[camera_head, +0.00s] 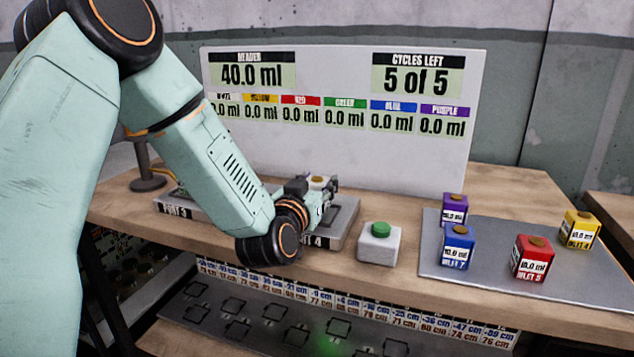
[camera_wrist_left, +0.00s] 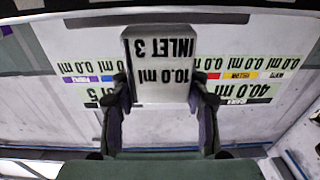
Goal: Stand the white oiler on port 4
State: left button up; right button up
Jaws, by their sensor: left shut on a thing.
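The white oiler (camera_head: 318,181) with a brass-coloured cap shows behind my left gripper in the head view, partly hidden by it. In the left wrist view, the white oiler (camera_wrist_left: 160,60) reads "INLET 3" and "10.0 ml", upside down in the picture. My left gripper (camera_head: 318,195) is shut on it, with one finger on each side; it also shows in the left wrist view (camera_wrist_left: 162,98). The port 4 plate (camera_head: 345,222) lies under the gripper, largely covered by my arm. I cannot tell whether the oiler touches the plate. My right gripper is out of view.
A white box with a green button (camera_head: 380,244) stands just right of port 4. A grey tray (camera_head: 480,278) holds purple, blue, red and yellow oilers. The port 3 plate (camera_head: 178,209) is at left. A display board (camera_head: 340,150) stands behind, reading "40.0 ml" and "5 of 5".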

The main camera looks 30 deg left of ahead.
pick_arm(q)
jog(key=shift+s, duration=0.1)
jog(key=o, duration=1)
jog(key=shift+s+d+r, duration=0.1)
jog(key=o, duration=0.3)
jog(key=shift+o, duration=0.2)
jog(key=shift+r, duration=0.1)
